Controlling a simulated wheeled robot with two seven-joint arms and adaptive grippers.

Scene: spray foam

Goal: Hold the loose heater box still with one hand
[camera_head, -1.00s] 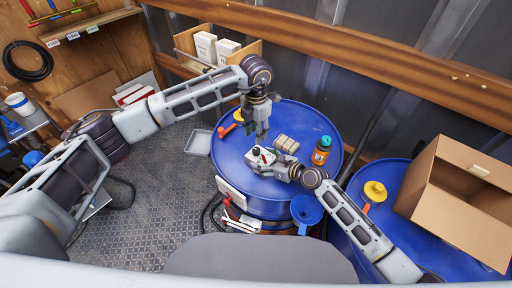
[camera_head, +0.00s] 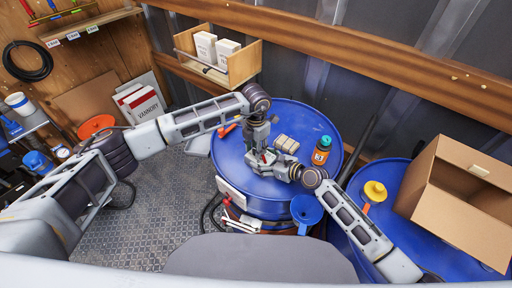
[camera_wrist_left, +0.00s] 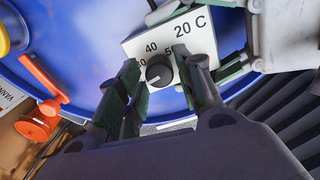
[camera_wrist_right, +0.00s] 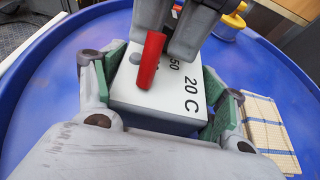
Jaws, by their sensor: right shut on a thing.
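The heater box (camera_wrist_right: 165,105) is white, with a black dial (camera_wrist_left: 158,72), printed numbers and "20 C" on its top. It is on the blue drum (camera_head: 235,165); the grippers mostly hide it in the head view. My right gripper (camera_wrist_right: 165,95) is shut on the box, its green pads against two opposite sides. My left gripper (camera_wrist_left: 160,75) is over the box, its fingers apart on either side of the dial with gaps showing. A red bar (camera_wrist_right: 151,60) stands over the box near my left gripper in the right wrist view; its attachment is unclear.
A cardboard box (camera_head: 440,200) stands on the right drum. A wooden shelf (camera_head: 240,65) is on the wall behind.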

